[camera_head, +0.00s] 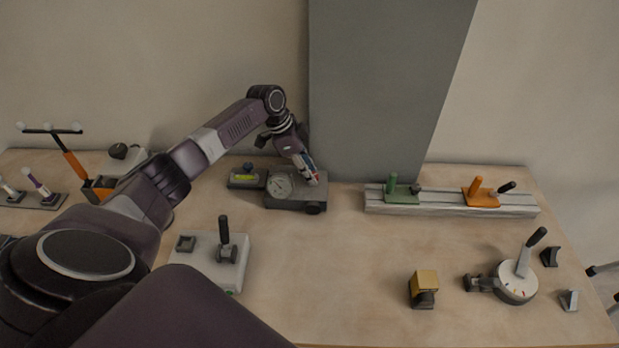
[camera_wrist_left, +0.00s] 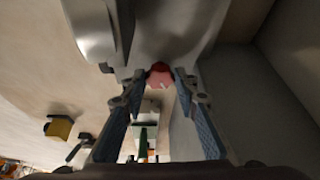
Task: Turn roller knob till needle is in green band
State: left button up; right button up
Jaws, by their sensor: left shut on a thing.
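A grey block (camera_head: 290,203) with a round, pale dial (camera_head: 280,185) stands at the back middle of the table in the head view. The dial's needle and green band are too small to read. My left gripper (camera_head: 312,180) reaches down onto the right part of this block, beside the dial. In the wrist view, a red round knob (camera_wrist_left: 160,72) lies between the fingertips of my left gripper (camera_wrist_left: 158,88), which is shut on it. The fingers mostly hide the knob in the head view. My right gripper is not in view.
A small box with a yellow-green level (camera_head: 244,178) stands just left of the block. A rail (camera_head: 450,208) with green and orange sliders lies to the right. A lever box (camera_head: 205,258) stands in front left. The middle of the table is clear.

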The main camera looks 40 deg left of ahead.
aim_at(294, 181)
pick_arm(q)
jog(key=shift+m+g+b, duration=0.4)
jog(key=shift+m+b, duration=0.35)
jog(key=shift+m, duration=0.25)
jog(key=o, duration=1.1)
jog(key=shift+o, duration=0.2)
jog(key=v, duration=1.2)
jog(key=shift+a, duration=0.25)
